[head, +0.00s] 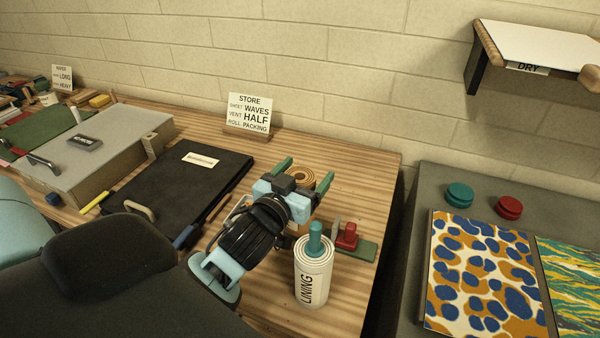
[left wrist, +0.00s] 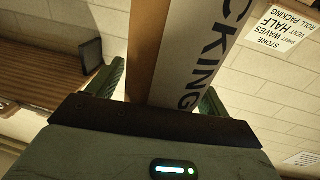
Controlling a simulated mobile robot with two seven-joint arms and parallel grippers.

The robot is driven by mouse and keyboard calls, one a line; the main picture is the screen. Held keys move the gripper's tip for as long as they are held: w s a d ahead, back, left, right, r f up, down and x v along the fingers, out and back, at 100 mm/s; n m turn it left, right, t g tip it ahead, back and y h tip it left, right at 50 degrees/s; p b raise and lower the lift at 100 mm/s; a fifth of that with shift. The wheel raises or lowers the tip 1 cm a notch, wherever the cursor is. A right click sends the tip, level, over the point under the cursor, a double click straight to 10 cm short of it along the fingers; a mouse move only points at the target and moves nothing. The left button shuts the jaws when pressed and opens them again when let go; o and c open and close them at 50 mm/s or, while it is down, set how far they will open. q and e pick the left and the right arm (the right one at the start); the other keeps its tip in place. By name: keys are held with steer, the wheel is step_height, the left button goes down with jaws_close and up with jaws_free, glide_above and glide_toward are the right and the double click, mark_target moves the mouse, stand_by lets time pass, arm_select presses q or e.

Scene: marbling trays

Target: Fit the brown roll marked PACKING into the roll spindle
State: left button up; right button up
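The brown roll marked PACKING (head: 302,174) shows its spiral end between the green fingertips of my left gripper (head: 305,174). In the left wrist view the roll (left wrist: 190,55) fills the space between both fingers, and part of its lettering shows on a white band. The left gripper (left wrist: 160,88) is shut on it. A green base (head: 362,249) with a red block (head: 347,235) and a grey upright lies just right of the gripper; it may be the roll spindle, partly hidden by my gripper. My right gripper is not in view.
A white LINING roll (head: 312,281) with a teal peg on top stands close in front of the gripper. A sign (head: 249,112) stands behind. A black folder (head: 165,190) and grey case (head: 100,150) lie left. The table's right edge is near.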

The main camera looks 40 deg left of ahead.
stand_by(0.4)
arm_select(q)
steer(key=shift+s+d+b, duration=0.2)
steer(key=shift+s+b, duration=0.05)
steer(key=shift+s, duration=1.7)
steer(key=shift+s+d+b, duration=0.2)
steer(key=shift+s+b, duration=0.05)
steer(key=shift+s, duration=1.7)
